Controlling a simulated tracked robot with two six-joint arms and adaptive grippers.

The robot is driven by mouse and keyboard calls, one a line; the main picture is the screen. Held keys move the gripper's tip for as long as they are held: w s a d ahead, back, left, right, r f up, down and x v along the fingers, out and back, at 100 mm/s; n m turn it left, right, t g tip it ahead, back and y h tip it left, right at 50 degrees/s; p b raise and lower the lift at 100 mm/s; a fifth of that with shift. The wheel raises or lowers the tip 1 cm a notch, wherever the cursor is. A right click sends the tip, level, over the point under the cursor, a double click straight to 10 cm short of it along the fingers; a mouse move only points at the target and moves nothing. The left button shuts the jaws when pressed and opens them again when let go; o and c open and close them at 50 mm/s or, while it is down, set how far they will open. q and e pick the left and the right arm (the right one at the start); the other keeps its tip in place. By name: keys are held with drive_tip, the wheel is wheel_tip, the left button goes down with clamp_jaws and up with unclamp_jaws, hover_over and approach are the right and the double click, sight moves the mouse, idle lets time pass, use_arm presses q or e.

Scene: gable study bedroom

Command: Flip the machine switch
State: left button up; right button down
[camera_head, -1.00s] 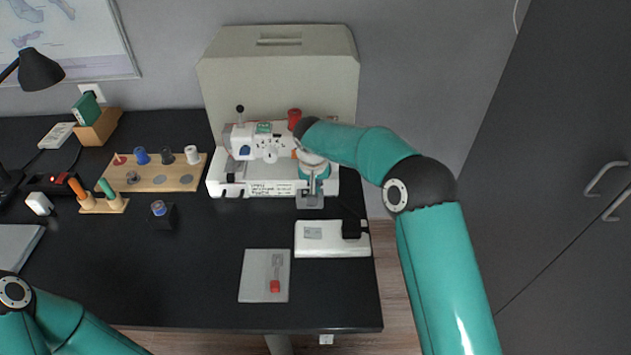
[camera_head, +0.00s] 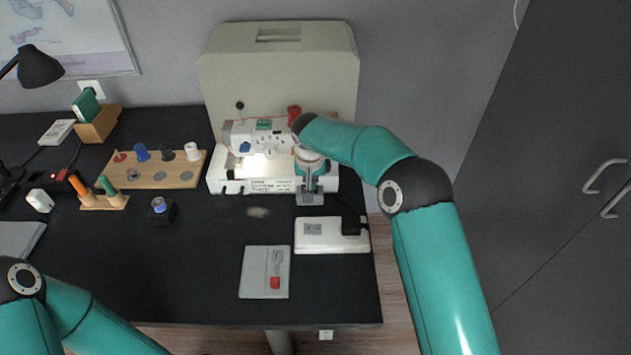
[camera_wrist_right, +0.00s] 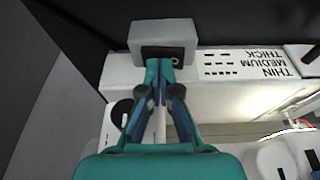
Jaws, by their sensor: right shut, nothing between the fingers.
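The white sewing machine (camera_head: 272,186) stands at the back of the desk, with its lamp lit over the bed. A grey switch box (camera_head: 310,199) juts from its front right; in the right wrist view the box (camera_wrist_right: 148,31) shows a dark switch face (camera_wrist_right: 177,54). My right gripper (camera_head: 309,189) is shut and empty. In the wrist view its fingertips (camera_wrist_right: 159,66) are at the dark face and cover part of it. I cannot tell whether they touch it. My left arm shows at the lower left, with its gripper out of the picture.
A beige case (camera_head: 280,80) stands behind the machine. A white block (camera_head: 325,245) with a black part and a grey card (camera_head: 252,275) with a red-handled tool lie in front. A wooden spool rack (camera_head: 156,178) is to the left. The front middle of the desk is clear.

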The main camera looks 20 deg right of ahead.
drive_tip(key=shift+a+r, duration=0.1)
drive_tip(key=shift+a, duration=0.05)
drive_tip(key=shift+r+p, duration=0.4)
drive_tip(key=shift+r, duration=0.2)
drive_tip(key=r+p, duration=0.1)
drive_tip(key=r, duration=0.2)
drive_tip(key=shift+d+p, duration=0.3)
drive_tip(key=shift+p, duration=0.05)
drive_tip(key=d+b+v, duration=0.1)
drive_tip(key=v, duration=0.8)
drive_tip(key=shift+s+d+r+b, duration=0.15)
drive_tip(key=shift+s+d+b, duration=0.15)
drive_tip(key=shift+s, duration=0.15)
